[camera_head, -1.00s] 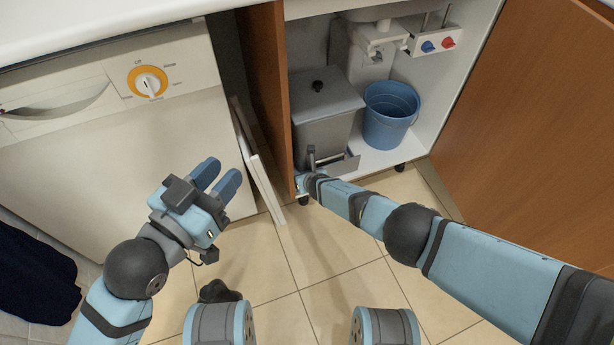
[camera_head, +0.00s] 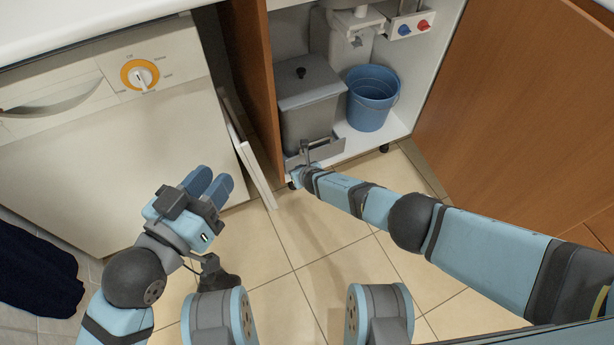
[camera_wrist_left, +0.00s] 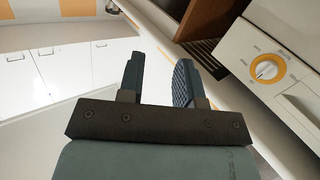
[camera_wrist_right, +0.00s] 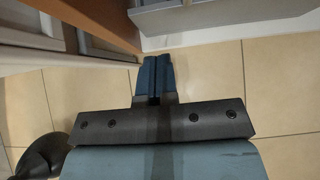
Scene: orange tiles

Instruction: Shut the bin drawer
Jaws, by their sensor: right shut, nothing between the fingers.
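The bin drawer holds a grey lidded bin (camera_head: 308,100) inside the open cabinet. Its grey front plate (camera_head: 326,150) stands at the cabinet's front edge, and grey metal also shows at the top of the right wrist view (camera_wrist_right: 215,14). My right gripper (camera_head: 300,172) is low in front of the plate's left part, its fingers shut together and empty in the right wrist view (camera_wrist_right: 156,62). Whether it touches the plate I cannot tell. My left gripper (camera_head: 208,184) is open and empty, in front of the white appliance, away from the bin.
A blue bucket (camera_head: 368,105) stands right of the bin on the white cabinet floor. An open wooden door (camera_head: 510,110) is at the right. A wooden side panel (camera_head: 252,75) and a thin white panel (camera_head: 246,160) flank the left. A white appliance (camera_head: 110,150) stands further left. The tiled floor in front is clear.

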